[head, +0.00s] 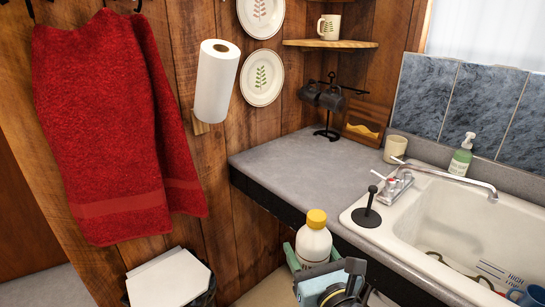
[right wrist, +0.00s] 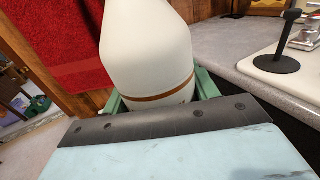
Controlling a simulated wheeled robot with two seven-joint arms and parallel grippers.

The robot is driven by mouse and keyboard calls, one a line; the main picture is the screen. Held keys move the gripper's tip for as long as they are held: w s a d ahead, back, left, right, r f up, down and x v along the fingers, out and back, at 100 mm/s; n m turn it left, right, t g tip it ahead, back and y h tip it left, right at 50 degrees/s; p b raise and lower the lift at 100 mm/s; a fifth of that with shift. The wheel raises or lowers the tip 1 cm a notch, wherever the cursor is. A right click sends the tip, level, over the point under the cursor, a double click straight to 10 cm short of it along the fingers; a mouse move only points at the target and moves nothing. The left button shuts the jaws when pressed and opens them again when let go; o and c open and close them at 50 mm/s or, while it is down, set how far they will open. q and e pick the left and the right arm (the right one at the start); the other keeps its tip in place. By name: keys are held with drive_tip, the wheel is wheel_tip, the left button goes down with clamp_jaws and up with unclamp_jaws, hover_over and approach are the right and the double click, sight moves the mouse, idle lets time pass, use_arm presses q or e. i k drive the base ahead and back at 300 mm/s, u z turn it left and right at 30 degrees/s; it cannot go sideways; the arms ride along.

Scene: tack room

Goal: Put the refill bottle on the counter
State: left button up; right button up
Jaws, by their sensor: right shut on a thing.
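The refill bottle (head: 314,243) is white with a yellow cap and stands roughly upright in my right gripper (head: 312,258), in front of the counter's near edge. The right wrist view shows the white bottle body (right wrist: 147,50) with a brown band, between the green fingers of my right gripper (right wrist: 160,95); its top is cut off there. The counter (head: 290,165) is grey with a dark front edge, and its left part is bare. My left gripper is in neither view.
A white sink (head: 440,215) with a faucet (head: 400,180) and a black plunger-like stopper (head: 367,212) is at right. A mug rack (head: 327,105), beige cup (head: 395,148) and green soap bottle (head: 462,155) stand at the back. A red towel (head: 110,120) hangs left.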

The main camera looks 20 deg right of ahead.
sight(281, 162)
drive_tip(key=u, duration=0.05)
drive_tip(key=i, duration=1)
